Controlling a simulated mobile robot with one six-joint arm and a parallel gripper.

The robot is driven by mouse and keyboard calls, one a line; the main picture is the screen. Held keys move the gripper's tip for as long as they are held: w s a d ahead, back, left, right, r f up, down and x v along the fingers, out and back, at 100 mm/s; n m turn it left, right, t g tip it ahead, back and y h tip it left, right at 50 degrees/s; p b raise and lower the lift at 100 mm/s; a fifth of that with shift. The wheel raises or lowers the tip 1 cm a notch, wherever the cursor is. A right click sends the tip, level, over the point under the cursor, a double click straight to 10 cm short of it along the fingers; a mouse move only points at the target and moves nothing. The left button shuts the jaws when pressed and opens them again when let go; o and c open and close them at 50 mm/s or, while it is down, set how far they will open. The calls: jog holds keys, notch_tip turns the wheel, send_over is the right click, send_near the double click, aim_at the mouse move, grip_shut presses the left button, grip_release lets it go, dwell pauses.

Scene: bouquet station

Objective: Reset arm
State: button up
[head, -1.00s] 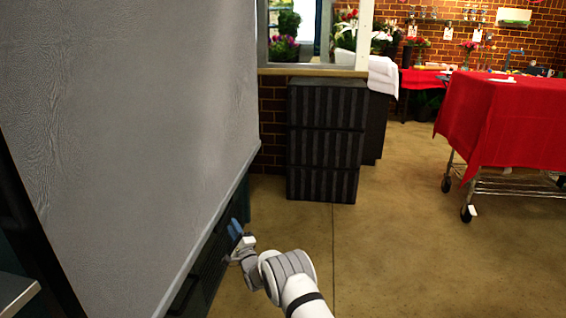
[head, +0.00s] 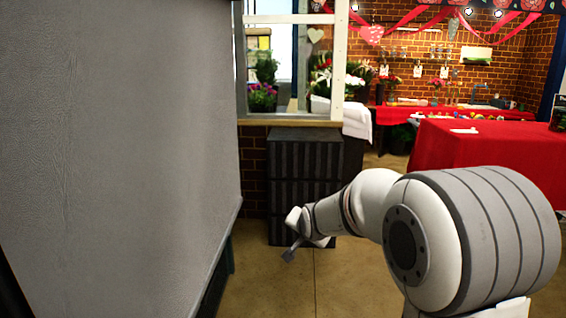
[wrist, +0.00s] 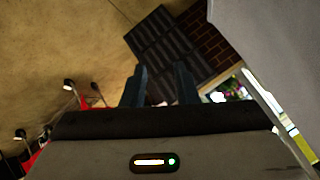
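My arm reaches in from the right of the head view, bent towards the left, with my gripper (head: 290,256) at its far end, low in front of a dark ribbed cabinet. In the wrist view the two dark fingers of my gripper (wrist: 160,82) stand apart with a gap between them. Nothing is held between them; the floor and the dark cabinet (wrist: 165,45) show beyond. In the head view the fingers are small and their gap is hard to make out.
A large grey panel (head: 120,140) fills the left of the head view. The dark cabinet (head: 290,160) stands below a window ledge against brick. A red-covered table (head: 470,150) stands right, behind my arm. Bare floor (head: 340,290) lies between.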

jog(key=s+d+r+n+g+p, duration=0.2)
jog(key=s+d+r+p, duration=0.1)
jog(key=s, duration=0.8)
jog(key=s+d+r+n+g+h+p, duration=0.1)
jog(key=s+d+r+n+g+p, duration=0.1)
jog(key=s, duration=1)
jog(key=s+d+r+n+g+p, duration=0.2)
jog(key=s+d+r+p, duration=0.3)
jog(key=s, duration=0.6)
jog(key=shift+s+g+h, duration=0.3)
jog(key=shift+s+g, duration=0.1)
jog(key=shift+g, duration=0.1)
